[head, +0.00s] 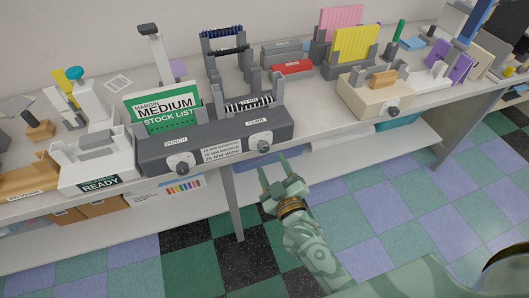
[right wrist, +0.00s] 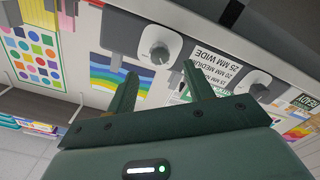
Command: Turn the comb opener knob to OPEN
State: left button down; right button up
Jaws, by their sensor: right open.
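A dark grey binding machine (head: 215,137) stands at the table's front edge. Its right knob (head: 264,147), under a small label that seems to read COMB, is a grey dial on a white plate. Its left knob (head: 181,167) is under a PUNCH label. My right gripper (head: 274,165) is open and empty, in front of and a little below the right knob. In the right wrist view the picture is upside down; the right knob (right wrist: 160,48) shows just beyond and between the open fingertips (right wrist: 159,72), apart from them. The knob's OPEN mark is not readable. My left gripper is out of view.
A green stock list card (head: 165,110) stands on the machine's left. A white READY tray (head: 92,165) is further left. A table leg (head: 232,205) is below. The space before the table is clear.

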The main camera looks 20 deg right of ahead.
aim_at(265, 150)
jog(key=w+b, duration=0.1)
jog(key=w, duration=0.5)
jog(key=shift+w, duration=0.2)
jog(key=c, duration=1)
